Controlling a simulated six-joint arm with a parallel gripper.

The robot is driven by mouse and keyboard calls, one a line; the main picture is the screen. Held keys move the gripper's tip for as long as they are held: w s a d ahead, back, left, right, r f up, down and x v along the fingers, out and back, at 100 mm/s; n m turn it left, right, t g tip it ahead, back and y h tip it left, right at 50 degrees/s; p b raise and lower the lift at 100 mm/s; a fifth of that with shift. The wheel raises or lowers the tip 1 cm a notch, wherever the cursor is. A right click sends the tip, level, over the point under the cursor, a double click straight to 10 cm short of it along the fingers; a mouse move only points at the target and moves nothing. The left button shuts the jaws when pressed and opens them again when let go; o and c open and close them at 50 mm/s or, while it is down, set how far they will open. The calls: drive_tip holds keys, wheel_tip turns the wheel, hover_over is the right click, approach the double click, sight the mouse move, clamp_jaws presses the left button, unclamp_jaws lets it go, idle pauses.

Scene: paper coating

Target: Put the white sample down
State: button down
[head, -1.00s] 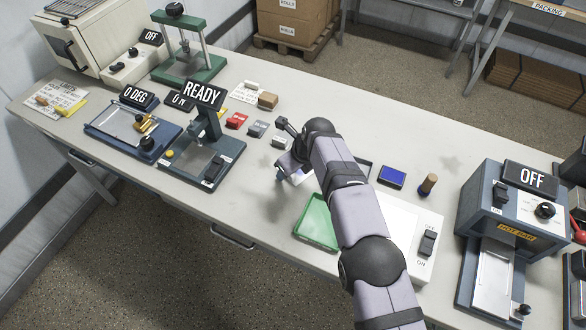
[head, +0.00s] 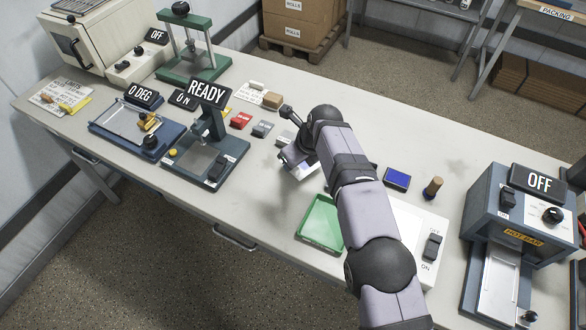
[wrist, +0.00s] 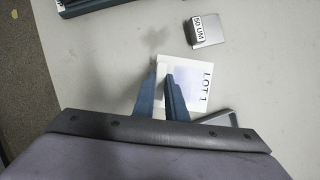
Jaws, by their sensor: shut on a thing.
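The white sample (wrist: 194,80) is a flat square with "LOT 1" printed along one side and a pale bluish patch. In the wrist view it lies between and beyond the two blue fingers of my gripper (wrist: 162,92), which is shut on its near part. In the head view, the sample (head: 303,173) shows only partly under my gripper (head: 290,158), over the middle of the bench. The arm and fingers hide the rest. I cannot tell whether the sample touches the bench.
A "50 UM" block (wrist: 207,30) lies beyond the sample. The READY press (head: 205,150) stands to the left. A green tray (head: 320,222) is in front, with a blue pad (head: 397,178) to the right. Bare bench (head: 345,105) lies behind.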

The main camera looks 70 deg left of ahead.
wheel_tip(320, 180, up, 25)
drive_tip(key=p, duration=1.7)
drive_tip(key=shift+f, duration=0.2)
